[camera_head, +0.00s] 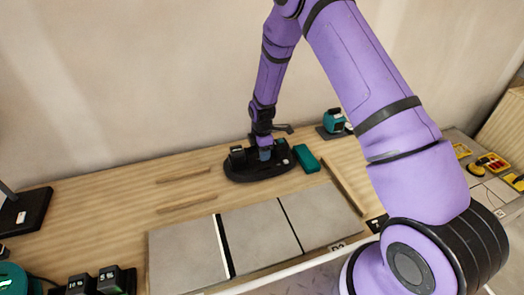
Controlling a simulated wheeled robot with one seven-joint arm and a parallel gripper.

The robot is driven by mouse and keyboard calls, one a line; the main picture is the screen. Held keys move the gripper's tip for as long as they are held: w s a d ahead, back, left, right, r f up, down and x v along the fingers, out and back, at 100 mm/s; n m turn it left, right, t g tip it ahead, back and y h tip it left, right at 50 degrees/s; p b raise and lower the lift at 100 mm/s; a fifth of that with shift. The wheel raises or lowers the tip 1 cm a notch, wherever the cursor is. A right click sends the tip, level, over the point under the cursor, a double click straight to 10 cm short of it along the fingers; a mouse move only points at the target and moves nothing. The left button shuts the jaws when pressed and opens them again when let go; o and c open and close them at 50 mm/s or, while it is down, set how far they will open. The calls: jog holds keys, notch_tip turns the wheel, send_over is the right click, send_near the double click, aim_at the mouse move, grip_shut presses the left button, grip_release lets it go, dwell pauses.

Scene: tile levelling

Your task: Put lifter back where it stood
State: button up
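My gripper (264,146) points down at the back of the wooden bench, over a black oval-based device (258,170) that I take to be the lifter. The device has dark raised parts on its base and a small grey-blue part right under the gripper. It sits flat on or very close to the bench; I cannot tell which. The fingers are too small and dark to show whether they are closed on it. A teal block (306,158) lies just right of the device.
Grey tiles (262,236) lie in a row in front, with a dark and white gap between two. A teal tool on a black stand (334,122) is behind right. Yellow-red tools (490,163) lie far right. Weights (110,279) and a black stand (24,211) are left.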

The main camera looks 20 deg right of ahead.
notch_tip(320, 180, up, 12)
jog(key=shift+f, duration=0.15)
jog(key=s+d+r+m+t, duration=0.15)
jog(key=s+r+m, duration=0.4)
jog(key=r, duration=0.75)
jog(key=s+d+r+m+t, duration=0.1)
jog(key=s+d+r+m, duration=0.2)
jog(key=s+r, duration=0.8)
jog(key=s+d+r+m+t, duration=0.1)
jog(key=s+r+m, duration=0.3)
jog(key=s, duration=0.6)
jog(key=s+r+m+t, duration=0.1)
jog(key=s+r+m, duration=0.4)
jog(key=s, duration=0.6)
jog(key=shift+d+r+t, duration=0.35)
jog(key=shift+r, duration=0.45)
jog(key=shift+m, duration=0.25)
